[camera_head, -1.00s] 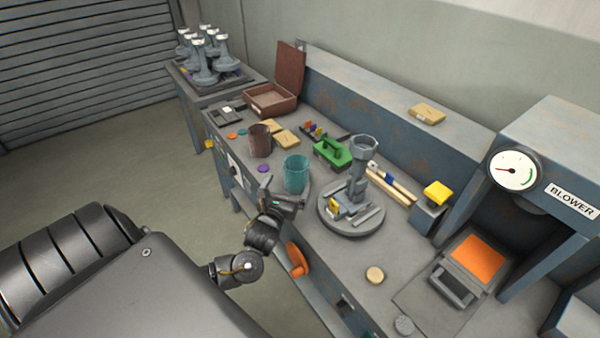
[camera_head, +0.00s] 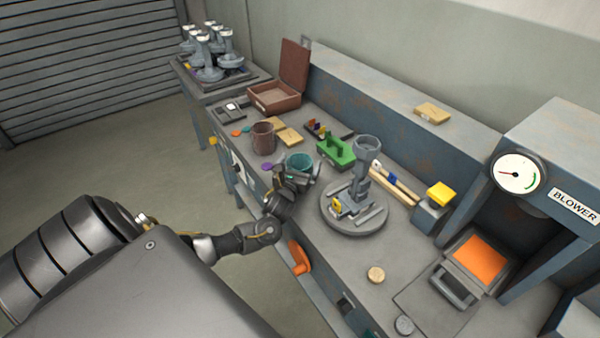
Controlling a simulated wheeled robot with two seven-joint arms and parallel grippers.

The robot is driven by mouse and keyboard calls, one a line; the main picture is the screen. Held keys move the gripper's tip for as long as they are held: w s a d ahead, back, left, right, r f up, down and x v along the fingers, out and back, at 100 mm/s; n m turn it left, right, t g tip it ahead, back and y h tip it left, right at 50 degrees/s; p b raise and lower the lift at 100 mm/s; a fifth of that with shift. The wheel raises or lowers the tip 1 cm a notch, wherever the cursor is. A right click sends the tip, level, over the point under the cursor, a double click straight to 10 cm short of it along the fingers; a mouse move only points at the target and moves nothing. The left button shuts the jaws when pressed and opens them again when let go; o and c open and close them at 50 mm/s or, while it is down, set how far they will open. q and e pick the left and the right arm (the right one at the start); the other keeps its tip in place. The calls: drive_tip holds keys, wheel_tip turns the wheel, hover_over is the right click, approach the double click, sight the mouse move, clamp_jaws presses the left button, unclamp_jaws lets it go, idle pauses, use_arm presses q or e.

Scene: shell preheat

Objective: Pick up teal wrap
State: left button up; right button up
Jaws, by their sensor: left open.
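The teal wrap (camera_head: 299,161) is an open round sleeve standing on the bench, left of the grey turntable. Its upper rim shows; its lower front is hidden behind my gripper. My left gripper (camera_head: 294,178) is open at the near side of the wrap, its jaws level with the wrap's body. I cannot tell whether the fingers touch it or reach around it. My right gripper is not in view.
A brown cup-like wrap (camera_head: 263,137) stands close on the left, with a purple disc (camera_head: 267,167) near it. The turntable (camera_head: 354,222) with a grey post is close on the right.

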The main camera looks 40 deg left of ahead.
use_arm(q)
drive_tip(key=c, duration=1)
